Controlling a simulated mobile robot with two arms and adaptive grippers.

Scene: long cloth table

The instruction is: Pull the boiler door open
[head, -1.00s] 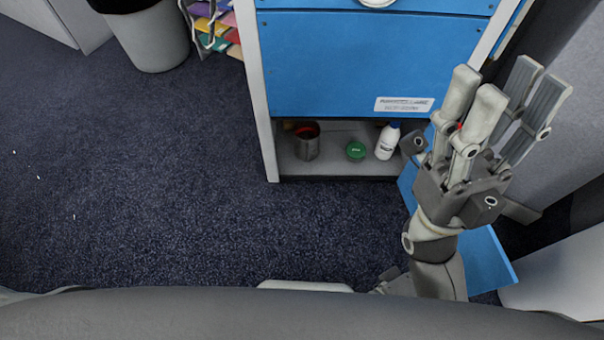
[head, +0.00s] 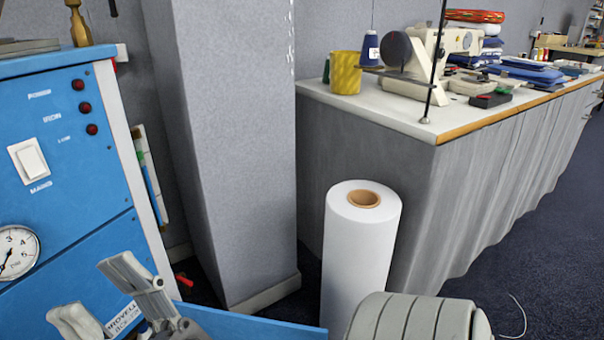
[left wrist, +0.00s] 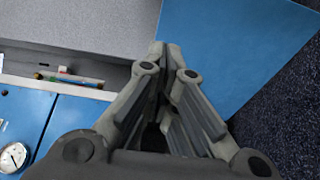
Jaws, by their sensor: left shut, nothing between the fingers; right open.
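The blue boiler (head: 80,190) stands at the left of the head view, with a switch, red lamps and a gauge (head: 18,252). A blue panel, the boiler door (head: 255,327), sticks out from its right side at the bottom edge of the view. It stands swung out; its lower part is cut off. In the left wrist view the door (left wrist: 235,50) fills the upper right. My left gripper (left wrist: 170,58) is shut and empty, its tips over the door's near side edge; I cannot tell if they touch. My right gripper (head: 100,290) is open and empty before the boiler front.
A grey pillar (head: 235,150) stands right of the boiler. A white roll (head: 360,250) stands on the floor beside it. A cloth-skirted table (head: 400,115) with a sewing machine (head: 418,55) runs to the right. Carpeted floor (head: 545,250) is free at the far right.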

